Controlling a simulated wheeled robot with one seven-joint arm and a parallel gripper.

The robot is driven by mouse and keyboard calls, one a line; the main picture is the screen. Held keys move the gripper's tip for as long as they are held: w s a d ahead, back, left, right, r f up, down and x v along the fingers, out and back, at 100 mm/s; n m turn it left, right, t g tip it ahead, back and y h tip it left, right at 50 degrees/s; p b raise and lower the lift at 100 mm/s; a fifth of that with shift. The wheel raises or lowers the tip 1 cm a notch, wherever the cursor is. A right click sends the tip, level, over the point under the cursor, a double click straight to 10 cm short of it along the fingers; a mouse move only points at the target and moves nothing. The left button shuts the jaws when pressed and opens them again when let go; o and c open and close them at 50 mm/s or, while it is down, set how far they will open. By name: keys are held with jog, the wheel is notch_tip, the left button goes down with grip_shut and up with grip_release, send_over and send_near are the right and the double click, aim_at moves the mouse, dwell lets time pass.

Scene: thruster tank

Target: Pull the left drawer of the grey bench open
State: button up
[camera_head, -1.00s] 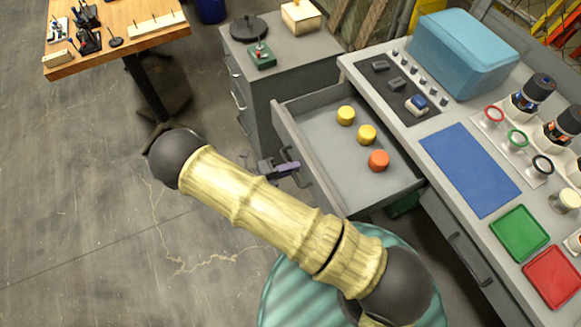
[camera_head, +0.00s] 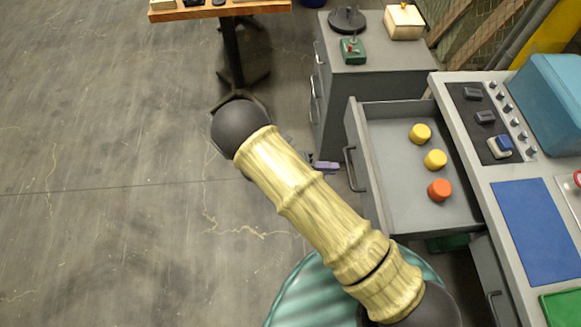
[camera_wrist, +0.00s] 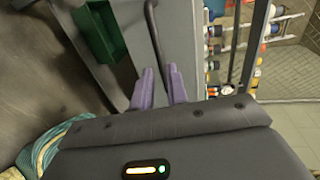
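The grey bench (camera_head: 457,112) stands at the right in the head view. Its left drawer (camera_head: 392,150) is pulled well out, with two yellow pieces and one orange piece inside. The drawer's dark bar handle (camera_head: 352,169) is on its front; it also shows in the wrist view (camera_wrist: 153,35). My gripper (camera_head: 334,166) is just left of the handle, partly hidden behind my arm. In the wrist view its two purple fingers (camera_wrist: 161,86) stand apart, with the handle's lower end lined up between them. A small gap shows between fingertips and handle in the head view.
A grey cabinet (camera_head: 375,55) stands behind the drawer. A wooden table (camera_head: 220,10) is at the back. A lower drawer front (camera_head: 490,290) is right of the open drawer. A green bin (camera_wrist: 100,30) shows in the wrist view. The floor at left is clear.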

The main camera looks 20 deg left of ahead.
jog(key=b+v, duration=0.1)
jog(key=v, duration=1)
jog(key=w+d+r+m+g+y+p, duration=0.2)
jog(key=d+r+m+g+y, duration=0.25)
jog(key=d+r+m, duration=0.4)
jog(key=w+d+r+m+g+y+p, duration=0.25)
jog(key=d+r+m+g, duration=0.25)
jog(key=d+m, duration=0.55)
jog(key=s+d+r+m+t+y+p, duration=0.1)
jog(key=s+d+r+m+t+y, duration=0.1)
jog(key=d+r+m, duration=0.4)
jog(key=s+d+r+m+t+y+p, duration=0.1)
jog(key=d+r+m+y, duration=0.4)
jog(key=m, duration=1.1)
jog(key=shift+s+d+r+t+p, duration=0.4)
jog(key=shift+d+r+t+p, duration=0.25)
jog(key=shift+d+t, duration=0.25)
